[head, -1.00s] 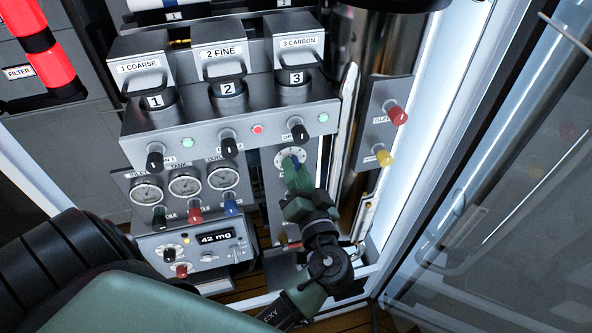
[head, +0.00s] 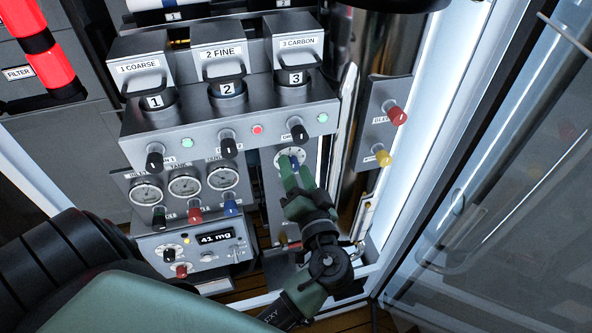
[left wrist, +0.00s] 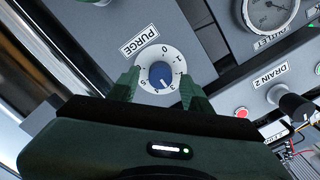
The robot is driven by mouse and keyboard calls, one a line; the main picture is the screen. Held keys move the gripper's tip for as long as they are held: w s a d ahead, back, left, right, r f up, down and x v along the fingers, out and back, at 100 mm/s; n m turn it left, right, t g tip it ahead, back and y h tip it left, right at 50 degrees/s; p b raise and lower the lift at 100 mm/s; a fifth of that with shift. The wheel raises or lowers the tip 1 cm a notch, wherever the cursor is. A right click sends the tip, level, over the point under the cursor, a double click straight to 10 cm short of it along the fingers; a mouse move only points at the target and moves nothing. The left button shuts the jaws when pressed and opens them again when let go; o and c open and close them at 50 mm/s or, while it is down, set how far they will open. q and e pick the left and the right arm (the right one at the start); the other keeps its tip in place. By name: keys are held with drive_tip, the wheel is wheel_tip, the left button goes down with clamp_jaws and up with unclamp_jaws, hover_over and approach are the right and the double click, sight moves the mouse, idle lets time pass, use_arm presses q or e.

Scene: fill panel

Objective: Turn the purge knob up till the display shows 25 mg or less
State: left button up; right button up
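The purge knob (left wrist: 160,75) is a blue knob on a white numbered dial (left wrist: 143,62), beside a label (left wrist: 139,38) reading PURGE. Its white pointer line seems to aim near 3 or 4. In the head view the knob (head: 294,163) shows on the narrow panel below the filter unit. My left gripper (left wrist: 160,82) is open, one green finger on each side of the knob, with gaps showing between fingers and knob. In the head view the left gripper (head: 297,175) reaches up to the dial. The display (head: 215,237) reads 41 mg. My right gripper is not in view.
Black drain knobs (head: 298,132) stick out just above the dial. Gauges (head: 185,184) and small coloured knobs sit to the left. A side plate with a red knob (head: 397,115) and a yellow knob (head: 384,158) is at the right, before a glass pane (head: 490,220).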

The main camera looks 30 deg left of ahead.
use_arm(q)
drive_tip(key=b+v, duration=0.3)
drive_tip(key=v, duration=0.5)
drive_tip(key=shift+w, duration=0.1)
idle(0.3)
